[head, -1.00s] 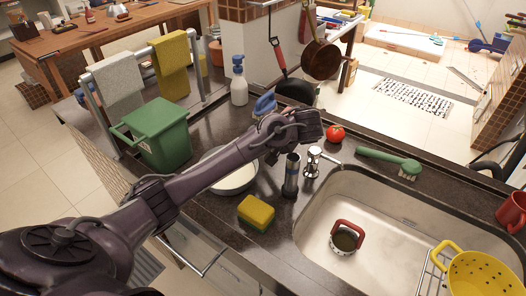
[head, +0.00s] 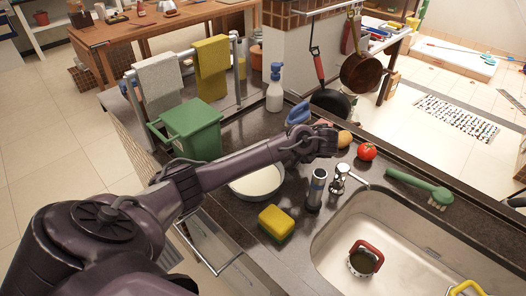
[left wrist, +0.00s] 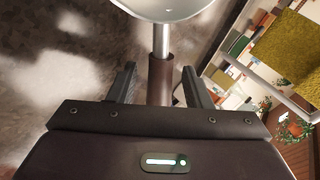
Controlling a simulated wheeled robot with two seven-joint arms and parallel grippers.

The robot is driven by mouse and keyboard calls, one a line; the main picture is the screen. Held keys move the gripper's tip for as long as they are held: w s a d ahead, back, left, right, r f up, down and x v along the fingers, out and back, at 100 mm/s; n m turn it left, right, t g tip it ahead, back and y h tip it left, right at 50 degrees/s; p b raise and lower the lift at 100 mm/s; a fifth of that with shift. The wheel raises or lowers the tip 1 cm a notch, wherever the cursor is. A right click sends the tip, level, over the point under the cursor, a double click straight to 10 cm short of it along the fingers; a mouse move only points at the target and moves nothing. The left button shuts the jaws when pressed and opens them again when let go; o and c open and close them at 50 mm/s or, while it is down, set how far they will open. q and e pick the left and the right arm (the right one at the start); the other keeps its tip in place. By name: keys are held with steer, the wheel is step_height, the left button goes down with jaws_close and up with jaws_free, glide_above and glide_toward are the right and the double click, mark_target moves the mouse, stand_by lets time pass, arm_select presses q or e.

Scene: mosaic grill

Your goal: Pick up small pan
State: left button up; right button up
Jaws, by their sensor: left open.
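The small pan (head: 257,182), pale inside, sits on the dark counter left of the sink, partly hidden behind my left forearm. In the left wrist view its pale rounded body (left wrist: 165,8) is at the top edge, and its handle (left wrist: 160,75), silver then brown, runs down between my fingers. My left gripper (left wrist: 158,70) is open, with one finger on each side of the handle and visible gaps. In the head view the left gripper (head: 328,142) is above the counter beyond the pan; its fingers are hard to make out there. My right gripper is not in view.
A tomato (head: 367,151) and an orange-tan round item (head: 344,138) lie beyond the gripper. A green bin (head: 192,132) is left; the sink (head: 335,235) is right.

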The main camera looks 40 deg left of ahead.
arm_select(q)
jaws_close()
steer(key=shift+r, duration=0.15)
stand_by(0.4)
step_height(320, 180, up, 20)
steer(key=p, duration=1.7)
steer(key=shift+d, duration=0.1)
